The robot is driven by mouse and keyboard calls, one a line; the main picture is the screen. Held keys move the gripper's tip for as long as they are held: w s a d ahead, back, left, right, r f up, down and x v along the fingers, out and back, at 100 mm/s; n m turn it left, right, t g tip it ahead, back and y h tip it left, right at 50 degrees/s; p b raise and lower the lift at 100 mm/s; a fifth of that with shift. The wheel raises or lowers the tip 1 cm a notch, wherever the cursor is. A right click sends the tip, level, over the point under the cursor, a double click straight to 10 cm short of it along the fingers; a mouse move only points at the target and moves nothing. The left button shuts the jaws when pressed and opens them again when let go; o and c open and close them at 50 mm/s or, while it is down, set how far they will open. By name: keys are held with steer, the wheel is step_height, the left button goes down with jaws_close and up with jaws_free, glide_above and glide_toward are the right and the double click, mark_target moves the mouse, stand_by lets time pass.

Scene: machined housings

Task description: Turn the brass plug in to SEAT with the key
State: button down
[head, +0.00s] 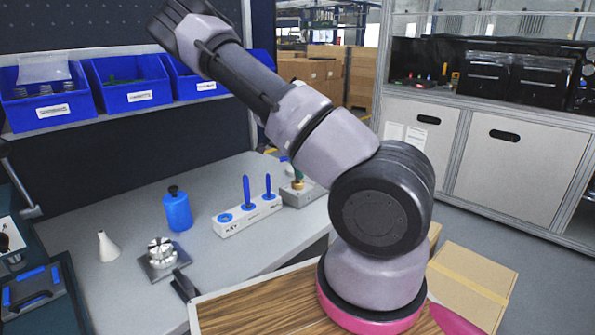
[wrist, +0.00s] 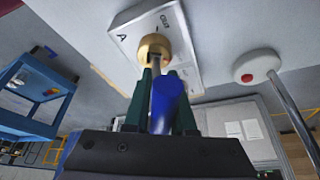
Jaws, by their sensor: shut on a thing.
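The brass plug (wrist: 155,46) sits in a pale housing (wrist: 122,22) with dark letters, including an A, at the top of the wrist view. My gripper (wrist: 160,105) has dark green fingers shut on a blue-handled key (wrist: 166,106). The key's steel shank points at the plug and its tip meets the plug's face; I cannot tell how deep it sits. In the head view the housing (head: 307,195) stands at the back right of the bench with the brass plug (head: 298,184) on it.
A white block (head: 232,229) marked KEY holds upright blue-handled tools left of the housing. A blue bottle (head: 177,210), a white cone (head: 107,246) and a metal knob fixture (head: 162,258) stand farther left. Blue bins (head: 130,95) line the shelf. The bench front is mostly clear.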

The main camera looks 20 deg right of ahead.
steer(key=shift+w+a, duration=0.25)
steer(key=shift+a, duration=0.2)
steer(key=m, duration=0.3)
steer(key=shift+g+y, duration=0.3)
steer(key=shift+g, duration=0.1)
steer(key=c, duration=0.7)
jaws_free()
steer(key=shift+d, duration=0.15)
